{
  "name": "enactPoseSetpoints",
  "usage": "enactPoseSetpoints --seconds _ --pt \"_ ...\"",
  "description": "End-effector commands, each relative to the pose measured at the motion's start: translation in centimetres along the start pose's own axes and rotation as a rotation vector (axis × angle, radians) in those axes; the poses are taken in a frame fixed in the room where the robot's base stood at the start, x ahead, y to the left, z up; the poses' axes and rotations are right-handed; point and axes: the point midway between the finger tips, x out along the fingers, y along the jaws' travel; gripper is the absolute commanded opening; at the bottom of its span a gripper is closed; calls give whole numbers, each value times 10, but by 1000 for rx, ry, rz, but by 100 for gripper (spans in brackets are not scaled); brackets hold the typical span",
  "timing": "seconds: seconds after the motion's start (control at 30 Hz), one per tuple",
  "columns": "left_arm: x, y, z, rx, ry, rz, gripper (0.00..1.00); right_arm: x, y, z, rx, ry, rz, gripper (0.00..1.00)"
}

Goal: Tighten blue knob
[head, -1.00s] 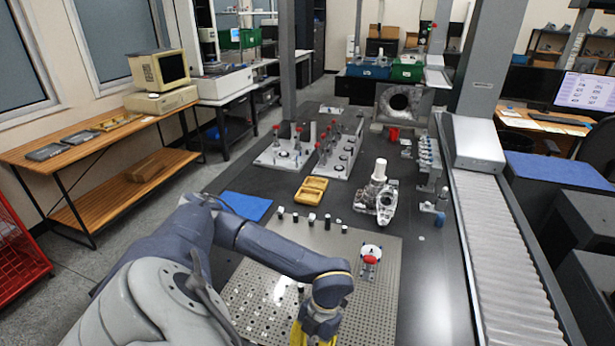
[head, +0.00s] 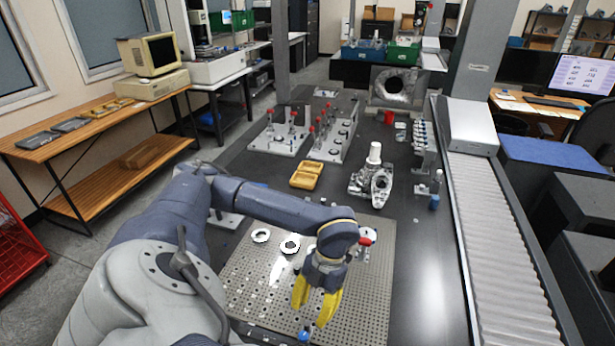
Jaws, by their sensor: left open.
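A small blue knob (head: 304,333) stands near the front edge of the perforated metal plate (head: 375,290), at the bottom of the head view. My left gripper (head: 315,308) has two yellow fingers, spread apart and pointing down. The fingers are just above and beyond the knob in the picture, and nothing shows between them. I cannot tell whether a finger touches the knob. My right gripper is out of view.
A red-and-white clamp (head: 368,235) sits at the plate's far right, partly behind my left arm. White rings (head: 261,235) lie at its far left. A metal casting (head: 372,182) and yellow tray (head: 306,176) stand beyond. A conveyor (head: 505,240) runs along the right.

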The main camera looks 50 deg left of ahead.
Motion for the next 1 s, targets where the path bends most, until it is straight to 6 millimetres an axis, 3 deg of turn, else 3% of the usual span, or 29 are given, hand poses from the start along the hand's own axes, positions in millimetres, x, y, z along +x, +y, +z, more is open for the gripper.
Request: enactPoseSetpoints --seconds 0.1,0.3,0.83,1.0 --pt "-18 0 0 0 -2 -1 45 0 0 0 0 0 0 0" --pt "-34 0 0 1 -1 0 45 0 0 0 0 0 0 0" --pt "-37 2 -2 -5 7 -1 45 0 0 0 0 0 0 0" --pt "-57 8 3 -62 -16 -44 45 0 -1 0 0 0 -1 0"
